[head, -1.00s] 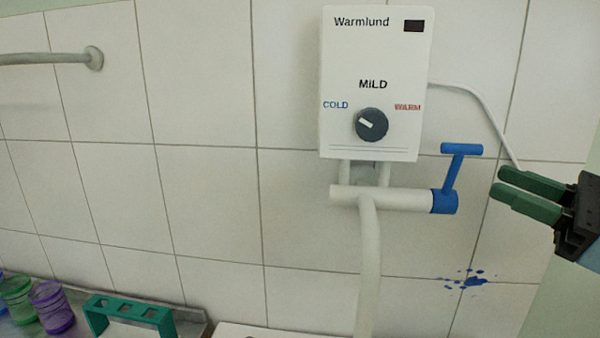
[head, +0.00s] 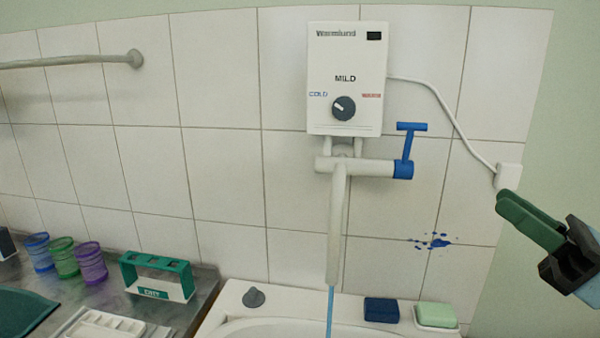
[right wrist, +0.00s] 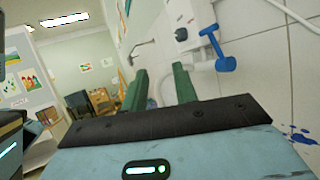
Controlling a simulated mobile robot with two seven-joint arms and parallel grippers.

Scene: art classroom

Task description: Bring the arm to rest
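My right gripper (head: 507,203) has green fingers and is at the right of the head view, to the right of the blue tap handle (head: 407,143) and apart from it. In the right wrist view its two fingers (right wrist: 160,80) stand apart with nothing held between them. The handle stands up from the white tap (head: 350,166) under the Warmlund heater (head: 346,78); it also shows in the right wrist view (right wrist: 217,48). A thin blue stream (head: 330,312) runs from the spout into the basin (head: 290,325). My left gripper is not in view.
A white cable runs to a wall box (head: 508,174) beside my right gripper. A dark blue block (head: 381,310) and a green soap (head: 436,314) lie on the basin's back edge. A green rack (head: 157,276) and several cups (head: 63,258) stand left. A rail (head: 70,61) is on the wall.

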